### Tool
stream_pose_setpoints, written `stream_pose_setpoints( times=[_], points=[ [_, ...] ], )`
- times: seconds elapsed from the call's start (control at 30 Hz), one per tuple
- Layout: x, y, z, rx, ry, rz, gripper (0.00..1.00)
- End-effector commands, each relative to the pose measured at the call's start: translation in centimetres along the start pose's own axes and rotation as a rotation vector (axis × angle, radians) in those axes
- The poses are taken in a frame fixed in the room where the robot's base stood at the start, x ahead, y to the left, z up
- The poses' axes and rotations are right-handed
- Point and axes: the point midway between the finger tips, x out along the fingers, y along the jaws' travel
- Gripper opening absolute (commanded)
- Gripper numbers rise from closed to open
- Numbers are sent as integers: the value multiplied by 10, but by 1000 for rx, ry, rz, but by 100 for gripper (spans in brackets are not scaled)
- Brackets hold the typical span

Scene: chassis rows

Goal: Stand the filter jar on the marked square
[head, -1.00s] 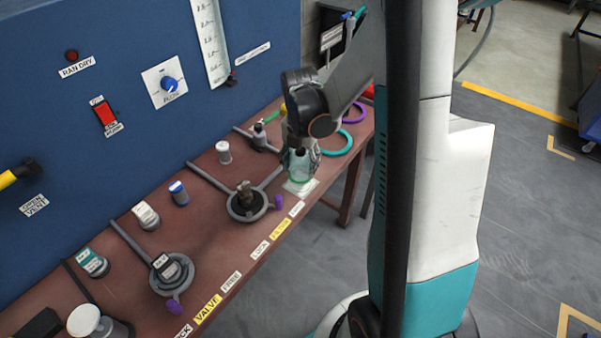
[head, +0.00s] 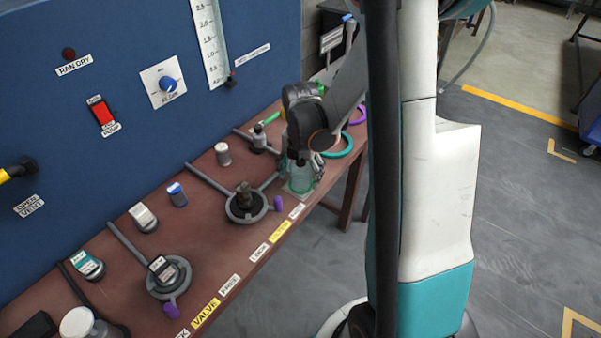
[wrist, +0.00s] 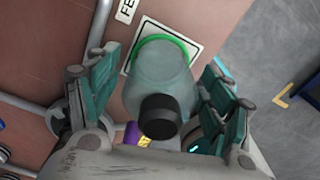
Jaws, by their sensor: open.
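The filter jar (wrist: 158,84) is translucent with a black cap and a green ring at its base. It appears upright on the marked square (wrist: 150,28), a pale patch with a dark outline, partly hidden under the jar. In the head view the jar (head: 300,181) is near the front edge of the bench, below my gripper (head: 301,172). In the wrist view my gripper (wrist: 153,95) is open, with a finger on either side of the jar and small gaps showing between. Contact under the base is hard to make out.
The brown bench (head: 215,245) runs along a blue panel (head: 120,160). A grey ring holder with a dark fitting (head: 244,195) stands left of the jar. A teal ring (head: 338,146) lies behind to the right. Labels line the front edge.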

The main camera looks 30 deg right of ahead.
Motion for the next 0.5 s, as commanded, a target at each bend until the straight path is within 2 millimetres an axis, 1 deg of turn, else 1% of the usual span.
stream_pose_setpoints(
  times=[0.17,0.23,0.37,0.5],
  points=[
    [-4,0,0,0,0,0,74],
    [-12,0,0,0,0,0,74],
    [-37,0,0,0,0,0,74],
    [-68,0,0,0,0,0,74]
  ],
)
